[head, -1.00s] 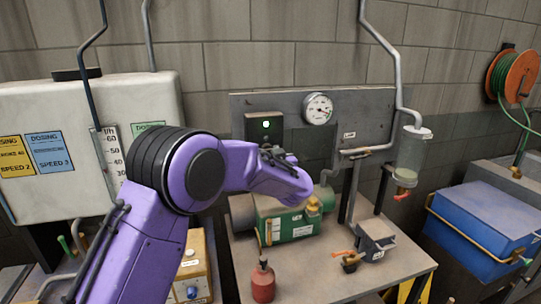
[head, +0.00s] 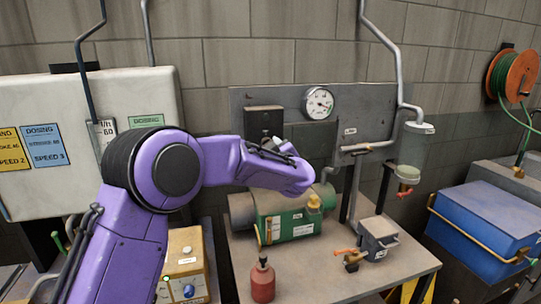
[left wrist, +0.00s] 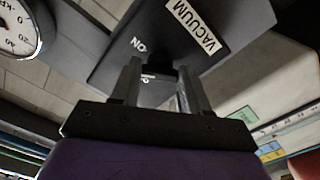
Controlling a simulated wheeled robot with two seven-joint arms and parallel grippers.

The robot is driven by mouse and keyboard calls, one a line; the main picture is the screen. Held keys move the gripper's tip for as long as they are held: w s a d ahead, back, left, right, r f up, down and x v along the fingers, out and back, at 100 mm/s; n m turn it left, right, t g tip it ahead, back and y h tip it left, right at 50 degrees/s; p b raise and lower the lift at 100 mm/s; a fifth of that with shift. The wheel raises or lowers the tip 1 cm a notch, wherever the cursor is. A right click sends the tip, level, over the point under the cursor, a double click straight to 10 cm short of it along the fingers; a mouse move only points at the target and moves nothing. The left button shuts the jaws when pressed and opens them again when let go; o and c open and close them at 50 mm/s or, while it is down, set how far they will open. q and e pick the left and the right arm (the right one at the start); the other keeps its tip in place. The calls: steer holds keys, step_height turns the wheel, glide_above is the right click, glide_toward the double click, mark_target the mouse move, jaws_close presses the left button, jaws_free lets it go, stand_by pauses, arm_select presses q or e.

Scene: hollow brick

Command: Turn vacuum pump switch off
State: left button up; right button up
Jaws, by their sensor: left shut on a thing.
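The vacuum switch box (head: 264,119) is dark and mounted on the grey back panel, left of the round gauge. In the left wrist view the dark box (left wrist: 120,52) fills the top, with a white VACUUM label (left wrist: 194,24) and an ON mark, seen rotated. My left gripper (left wrist: 158,76) is at the box, its two fingers either side of the small dark switch lever (left wrist: 157,69), shut on it. The lever is mostly hidden by the fingers. In the head view my purple left hand hides the area below the box. My right gripper is not in view.
A round gauge (head: 319,103) sits right of the switch box. Below are a green pump (head: 288,219), a red bottle (head: 262,281) and a small grey valve block (head: 377,238) on the bench. A blue box (head: 480,222) stands at right.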

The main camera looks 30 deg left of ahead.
arm_select(q)
steer(key=n+b, duration=0.9)
steer(key=n, duration=0.2)
steer(key=shift+r+b, duration=0.1)
steer(key=shift+b, duration=0.25)
steer(key=shift+r+n, duration=0.15)
steer(key=shift+n, duration=0.15)
steer(key=o, duration=0.9)
steer(key=shift+w, duration=0.1)
steer(key=shift+c, duration=0.2)
steer(key=shift+o, duration=1)
steer(key=shift+w+d, duration=0.1)
steer(key=shift+w, duration=0.05)
steer(key=shift+d, duration=0.1)
steer(key=b+v, duration=0.3)
steer(key=v, duration=0.7)
steer(key=shift+s+b, duration=0.25)
steer(key=shift+b, duration=0.1)
